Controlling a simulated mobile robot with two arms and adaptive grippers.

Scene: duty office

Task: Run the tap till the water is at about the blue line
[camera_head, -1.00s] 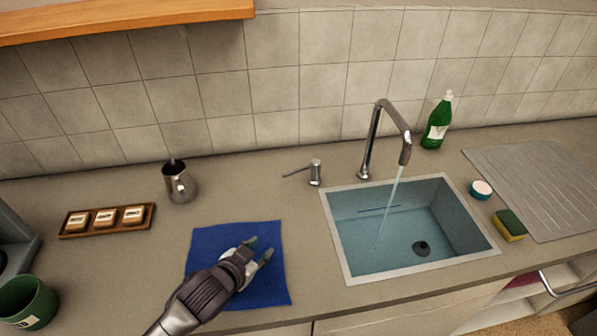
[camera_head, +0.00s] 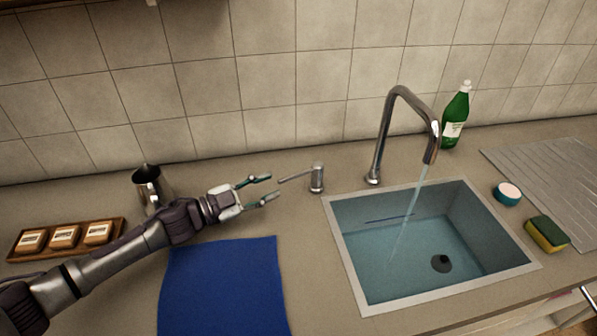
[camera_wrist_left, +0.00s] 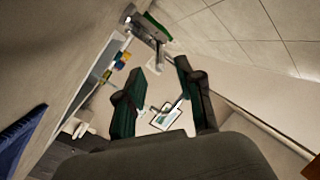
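The tap (camera_head: 397,120) is a tall metal spout, and a thin stream of water (camera_head: 408,215) runs from it into the sink (camera_head: 345,255). Water with a bluish look covers the sink floor and the drain (camera_head: 441,263). The short blue line (camera_head: 390,219) shows on the back wall of the basin; the water surface seems below it, but its exact height is hard to tell. The tap lever (camera_head: 298,177) stands left of the spout, its handle pointing left. My left gripper (camera_head: 272,188) is open and empty, its fingertips just left of the handle. My right gripper is out of view.
A blue cloth (camera_head: 225,290) lies in front of my left arm. A metal jug (camera_head: 148,185) and a wooden tray (camera_head: 118,228) stand behind it.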

